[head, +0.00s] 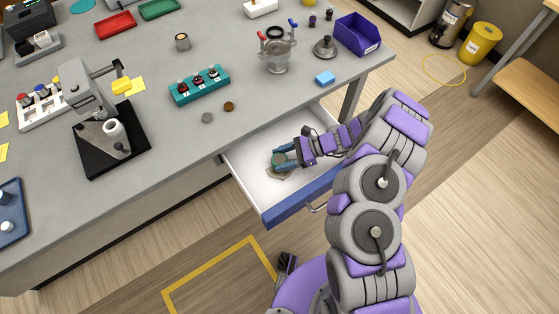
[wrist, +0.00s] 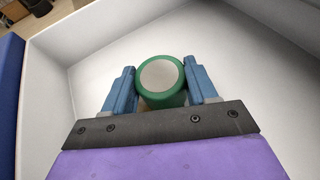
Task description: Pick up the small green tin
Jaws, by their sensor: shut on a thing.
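The small green tin (wrist: 161,80) is a short green cylinder with a pale grey round top, seen in the wrist view. My gripper (wrist: 161,88) has its two blue fingers on either side of the tin and is shut on it. In the head view my gripper (head: 281,161) is inside the open white drawer (head: 247,160) under the workbench. The tin shows there only as a small green patch between the fingers. Whether the tin touches the drawer floor cannot be told.
The drawer walls surround my gripper, with a blue front (head: 290,207) and a handle. The grey workbench (head: 240,120) overhangs the drawer's back. On it near the edge are a blue block (head: 325,78), a teal rack (head: 199,85) and two small discs. The drawer floor around the tin looks clear.

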